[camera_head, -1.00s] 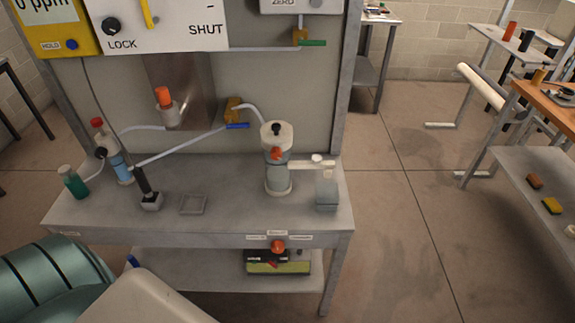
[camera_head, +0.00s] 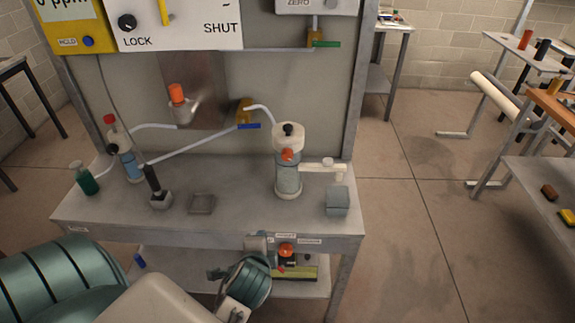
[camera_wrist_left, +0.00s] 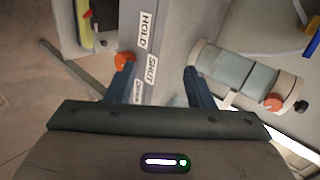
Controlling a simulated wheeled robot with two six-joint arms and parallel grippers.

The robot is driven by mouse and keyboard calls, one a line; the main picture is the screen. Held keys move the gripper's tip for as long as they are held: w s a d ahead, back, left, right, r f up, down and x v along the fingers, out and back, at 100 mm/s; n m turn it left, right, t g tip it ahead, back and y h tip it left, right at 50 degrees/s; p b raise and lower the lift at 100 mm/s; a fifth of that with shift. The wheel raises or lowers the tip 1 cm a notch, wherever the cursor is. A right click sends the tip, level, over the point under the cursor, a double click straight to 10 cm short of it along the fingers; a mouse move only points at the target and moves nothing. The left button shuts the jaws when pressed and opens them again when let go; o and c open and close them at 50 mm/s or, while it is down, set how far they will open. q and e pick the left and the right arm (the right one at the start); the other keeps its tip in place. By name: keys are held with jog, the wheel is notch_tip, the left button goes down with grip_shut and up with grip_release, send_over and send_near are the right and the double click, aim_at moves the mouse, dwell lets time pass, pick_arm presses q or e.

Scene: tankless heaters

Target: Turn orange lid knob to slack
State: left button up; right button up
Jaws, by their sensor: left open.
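A clear canister (camera_head: 288,180) with a cream lid stands on the grey bench. An orange knob (camera_head: 287,154) sits on the side of its lid, below a black top knob (camera_head: 288,129). The lid's orange knob also shows at right in the wrist view (camera_wrist_left: 273,103). Another orange knob (camera_head: 285,250) is on the bench's front edge, under small labels; it also shows in the wrist view (camera_wrist_left: 124,60). My left gripper (camera_head: 242,262) is at the front edge, below and left of the canister. In the wrist view its fingers (camera_wrist_left: 152,82) are apart and empty, one close by the edge knob.
A grey block (camera_head: 338,200) stands right of the canister, under its side arm. A flat tray (camera_head: 201,203), a black-handled lever (camera_head: 153,180) and bottles stand to the left. A orange-capped valve (camera_head: 176,93) is on the back panel.

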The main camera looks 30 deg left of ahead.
pick_arm(q)
jog(key=w+r+m+t+y, duration=0.3)
jog(key=w+r+m, duration=0.3)
jog(key=r+m, duration=0.2)
jog(key=m+t+y, duration=0.1)
jog(key=m+t, duration=0.2)
jog(key=m, duration=0.5)
send_near(287, 158)
jog(key=shift+n+y, duration=0.3)
jog(key=p+x, duration=0.2)
jog(key=x, duration=0.7)
jog(key=shift+w+d+f, duration=0.1)
jog(key=shift+w+f, duration=0.05)
jog(key=shift+w, duration=0.1)
jog(key=shift+c, duration=0.9)
jog(key=c, duration=0.8)
